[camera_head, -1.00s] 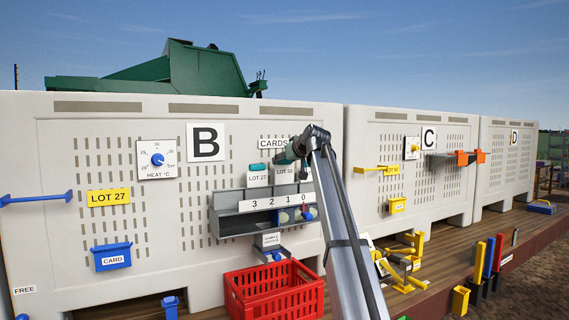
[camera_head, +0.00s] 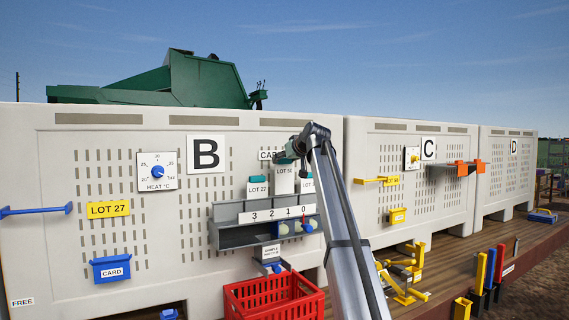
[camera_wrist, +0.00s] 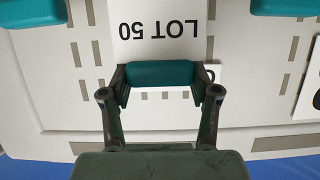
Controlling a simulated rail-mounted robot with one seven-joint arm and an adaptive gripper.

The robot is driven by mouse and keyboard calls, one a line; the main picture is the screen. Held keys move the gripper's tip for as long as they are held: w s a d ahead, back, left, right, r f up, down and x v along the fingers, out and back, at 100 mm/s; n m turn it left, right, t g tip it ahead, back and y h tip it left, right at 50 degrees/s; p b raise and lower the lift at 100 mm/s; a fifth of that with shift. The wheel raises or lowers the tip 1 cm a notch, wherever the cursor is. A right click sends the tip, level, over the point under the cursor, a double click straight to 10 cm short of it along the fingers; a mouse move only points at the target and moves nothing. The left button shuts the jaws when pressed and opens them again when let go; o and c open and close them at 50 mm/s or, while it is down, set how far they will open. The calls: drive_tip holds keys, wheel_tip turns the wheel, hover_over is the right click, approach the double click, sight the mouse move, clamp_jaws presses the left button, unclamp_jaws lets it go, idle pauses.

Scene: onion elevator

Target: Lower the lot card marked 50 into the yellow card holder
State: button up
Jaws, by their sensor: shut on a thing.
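The white lot card marked 50 (camera_head: 284,182) stands upright at the card rack, raised above the neighbouring cards. My gripper (camera_head: 285,158) is shut on its teal top grip. In the wrist view my gripper's fingers (camera_wrist: 161,76) close on both ends of the teal grip, and the lot 50 card (camera_wrist: 160,30) shows upside down beyond it. The card's lower end is close to the rack, and I cannot tell whether it is clear of it. The small yellow card holder (camera_head: 398,215) is on bin C, to the right of my gripper.
The grey card rack (camera_head: 228,236) on bin B also holds the lot 27 card (camera_head: 257,189) and another card, partly hidden by my arm. A yellow bracket (camera_head: 376,181) and an orange-ended shelf (camera_head: 458,168) stick out from bin C. A red crate (camera_head: 273,299) stands below.

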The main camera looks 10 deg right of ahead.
drive_tip(key=shift+r, duration=1.5)
